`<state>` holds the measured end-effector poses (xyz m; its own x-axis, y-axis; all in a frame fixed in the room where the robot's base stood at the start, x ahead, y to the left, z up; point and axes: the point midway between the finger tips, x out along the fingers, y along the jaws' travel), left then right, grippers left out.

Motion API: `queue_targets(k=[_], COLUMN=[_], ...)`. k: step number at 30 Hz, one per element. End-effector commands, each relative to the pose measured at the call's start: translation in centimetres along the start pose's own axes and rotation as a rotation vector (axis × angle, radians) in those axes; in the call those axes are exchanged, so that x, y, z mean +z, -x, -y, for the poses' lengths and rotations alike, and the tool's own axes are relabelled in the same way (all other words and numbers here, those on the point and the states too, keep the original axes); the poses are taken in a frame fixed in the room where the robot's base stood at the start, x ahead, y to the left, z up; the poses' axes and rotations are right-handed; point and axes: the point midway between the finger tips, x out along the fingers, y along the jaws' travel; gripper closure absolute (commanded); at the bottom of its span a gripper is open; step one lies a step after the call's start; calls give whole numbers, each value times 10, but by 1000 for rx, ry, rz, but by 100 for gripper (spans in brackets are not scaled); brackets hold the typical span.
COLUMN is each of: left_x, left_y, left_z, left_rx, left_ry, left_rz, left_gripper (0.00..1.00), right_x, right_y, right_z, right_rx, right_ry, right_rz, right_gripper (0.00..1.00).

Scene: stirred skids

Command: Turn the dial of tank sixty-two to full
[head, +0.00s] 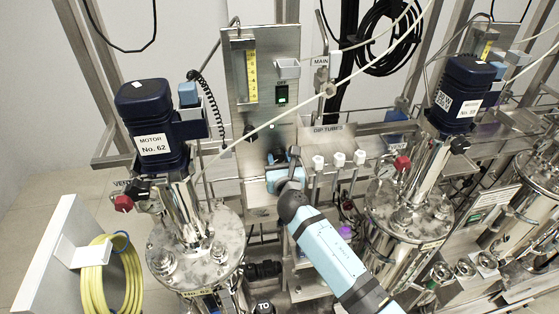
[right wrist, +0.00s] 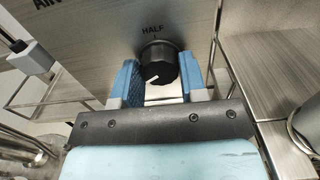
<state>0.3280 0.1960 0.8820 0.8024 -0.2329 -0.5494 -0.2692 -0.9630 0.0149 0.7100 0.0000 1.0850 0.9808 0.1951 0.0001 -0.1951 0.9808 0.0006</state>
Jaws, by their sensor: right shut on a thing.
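Tank sixty-two (head: 205,250) is the steel vessel at the left in the head view, with a "No. 62" label on its front and a blue motor (head: 152,120) marked "No. 62" above it. The black round dial (right wrist: 158,62) sits on a steel panel under the word "HALF" in the right wrist view. A short white mark shows low on its face. My right gripper (right wrist: 160,76) has its blue fingers on both sides of the dial, shut on it. In the head view my right gripper (head: 284,178) is at the panel below the gauge and mostly hides the dial. My left gripper is not in view.
Dip tubes (head: 338,160) stand close beside my gripper. A yellow hose (head: 108,278) hangs at the lower left.

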Motion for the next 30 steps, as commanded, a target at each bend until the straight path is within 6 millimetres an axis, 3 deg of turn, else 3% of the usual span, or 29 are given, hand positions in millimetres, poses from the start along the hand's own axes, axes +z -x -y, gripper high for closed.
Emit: queue_targets(k=[8, 30], left_x=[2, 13], left_y=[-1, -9], left_z=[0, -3], left_rx=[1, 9], left_ry=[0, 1], left_rz=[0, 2], left_gripper=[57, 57], right_x=[-1, -1], right_y=[0, 0], right_z=[0, 0], right_rx=[0, 0], right_ry=[-63, -546], right_rz=[0, 0], right_gripper=[85, 85])
